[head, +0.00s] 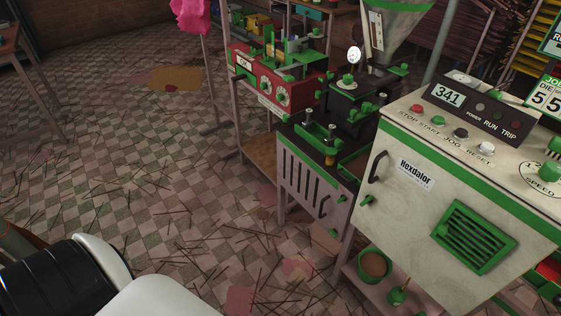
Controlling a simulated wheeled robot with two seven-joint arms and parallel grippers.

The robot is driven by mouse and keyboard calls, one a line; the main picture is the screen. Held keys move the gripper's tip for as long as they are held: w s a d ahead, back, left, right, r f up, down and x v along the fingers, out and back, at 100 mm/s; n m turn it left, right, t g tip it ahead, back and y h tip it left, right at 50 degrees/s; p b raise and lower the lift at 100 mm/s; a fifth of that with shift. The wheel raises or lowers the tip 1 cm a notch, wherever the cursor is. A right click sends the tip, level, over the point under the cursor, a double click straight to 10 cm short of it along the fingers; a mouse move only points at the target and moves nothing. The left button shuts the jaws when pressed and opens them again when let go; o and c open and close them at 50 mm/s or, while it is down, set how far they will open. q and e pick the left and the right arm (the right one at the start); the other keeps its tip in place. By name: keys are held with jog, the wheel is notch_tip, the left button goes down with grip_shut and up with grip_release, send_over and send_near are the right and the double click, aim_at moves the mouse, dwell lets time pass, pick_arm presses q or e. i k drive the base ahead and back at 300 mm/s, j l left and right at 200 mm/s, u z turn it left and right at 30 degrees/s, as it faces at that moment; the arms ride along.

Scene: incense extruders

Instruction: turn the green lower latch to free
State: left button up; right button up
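A small green latch (366,201) sticks out at the lower left edge of the white Hexdalor cabinet (405,205), below a dark door handle (377,166). It looks like the lower latch, but its turned position is too small to tell. Several other small green knobs and levers show on the dark extruder (350,105) beside it. Neither gripper is in view. Only black and white parts of my arm show at the bottom left, well apart from the cabinet.
A red control box (272,88) stands on a bench behind the extruder. A green-rimmed pot (374,264) sits low under the Hexdalor cabinet. A table (22,60) stands at the far left. The tiled floor (170,175) between is open, strewn with thin sticks.

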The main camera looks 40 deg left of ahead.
aim_at(334, 233)
jog(key=u, duration=0.85)
jog(key=i+l, duration=0.6)
jog(key=i+z, duration=0.15)
jog(key=z, duration=0.4)
jog(key=j+z, duration=0.45)
jog(key=k+j+z, duration=0.1)
jog(key=j+z, duration=0.35)
jog(key=k+j+z, duration=0.1)
jog(key=j+z, duration=0.35)
